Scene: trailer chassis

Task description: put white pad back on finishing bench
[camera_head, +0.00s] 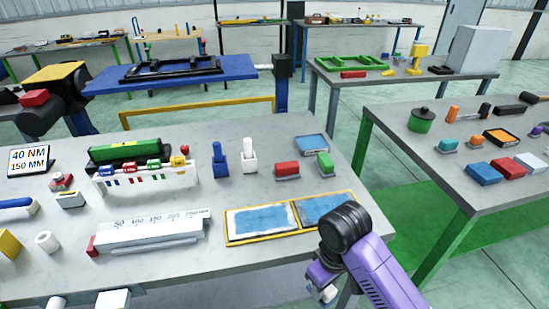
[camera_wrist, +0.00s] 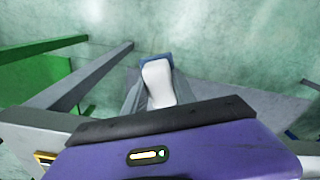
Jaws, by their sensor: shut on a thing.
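My gripper (camera_head: 322,286) is low at the front edge of the near grey bench (camera_head: 200,268), right of its middle. In the wrist view my gripper (camera_wrist: 150,88) is shut on a white pad (camera_wrist: 158,82) with a blue part at its far end. In the head view only a small white bit of the pad (camera_head: 329,293) shows by the fingers; the rest is hidden. The pad is apart from the bench surface, as far as I can see. No label shows which bench is the finishing bench.
A yellow-framed tray with blue and white panels (camera_head: 287,230) lies behind my arm. A stepped grey gauge (camera_head: 150,232), red and green blocks (camera_head: 287,169) and two upright bottles (camera_head: 249,157) stand on the near bench. The right bench (camera_head: 400,118) holds several tools and blocks.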

